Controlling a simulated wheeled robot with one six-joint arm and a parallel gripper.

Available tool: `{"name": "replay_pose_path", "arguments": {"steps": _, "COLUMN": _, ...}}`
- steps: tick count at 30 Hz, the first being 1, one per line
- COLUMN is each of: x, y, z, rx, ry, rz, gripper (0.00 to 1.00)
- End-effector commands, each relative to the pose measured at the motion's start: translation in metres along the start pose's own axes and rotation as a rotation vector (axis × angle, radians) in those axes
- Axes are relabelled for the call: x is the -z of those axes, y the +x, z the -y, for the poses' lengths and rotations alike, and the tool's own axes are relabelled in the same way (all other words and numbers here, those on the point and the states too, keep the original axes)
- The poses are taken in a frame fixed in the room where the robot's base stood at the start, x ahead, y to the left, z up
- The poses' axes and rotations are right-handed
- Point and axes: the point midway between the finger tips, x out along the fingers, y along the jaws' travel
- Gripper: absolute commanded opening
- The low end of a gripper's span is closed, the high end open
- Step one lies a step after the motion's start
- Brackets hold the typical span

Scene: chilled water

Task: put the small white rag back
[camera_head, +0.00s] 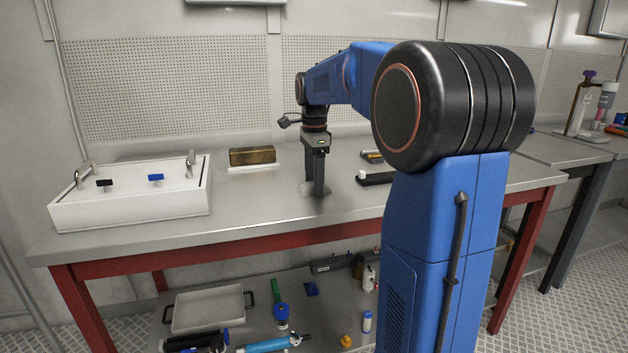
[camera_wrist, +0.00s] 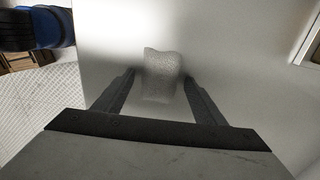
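The small rag (camera_wrist: 162,75) looks pale grey and speckled in the wrist view and lies on the grey metal bench top. In the head view it shows as a faint pale patch (camera_head: 305,188) beside my fingertips. My gripper (camera_head: 317,192) points straight down at the bench with its fingers low over the surface. In the wrist view my gripper (camera_wrist: 160,73) is open, with one finger on each side of the rag. A narrow gap shows at the left finger; contact at the right finger is unclear.
A white box-like basin (camera_head: 130,205) stands on the left of the bench (camera_head: 245,215). A brass-coloured block (camera_head: 253,155) sits at the back on a pale strip. A black item (camera_head: 374,179) lies right of my gripper. Several tools and a tray (camera_head: 207,327) are below.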

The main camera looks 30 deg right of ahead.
Motion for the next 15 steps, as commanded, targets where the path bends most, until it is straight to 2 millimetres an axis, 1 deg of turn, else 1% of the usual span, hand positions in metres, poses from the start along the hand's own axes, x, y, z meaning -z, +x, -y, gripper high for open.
{"name": "replay_pose_path", "arguments": {"steps": 5, "x": 0.000, "y": 0.000, "z": 0.000, "rx": 0.000, "ry": 0.000, "rz": 0.000, "gripper": 0.64}}
{"name": "replay_pose_path", "arguments": {"steps": 8, "x": 0.000, "y": -0.004, "z": 0.000, "rx": 0.001, "ry": 0.000, "rz": 0.000, "gripper": 0.64}}
{"name": "replay_pose_path", "arguments": {"steps": 11, "x": 0.000, "y": -0.013, "z": 0.000, "rx": 0.001, "ry": 0.000, "rz": 0.000, "gripper": 0.64}}
{"name": "replay_pose_path", "arguments": {"steps": 15, "x": -0.002, "y": -0.036, "z": 0.004, "rx": 0.003, "ry": -0.001, "rz": 0.000, "gripper": 0.64}}
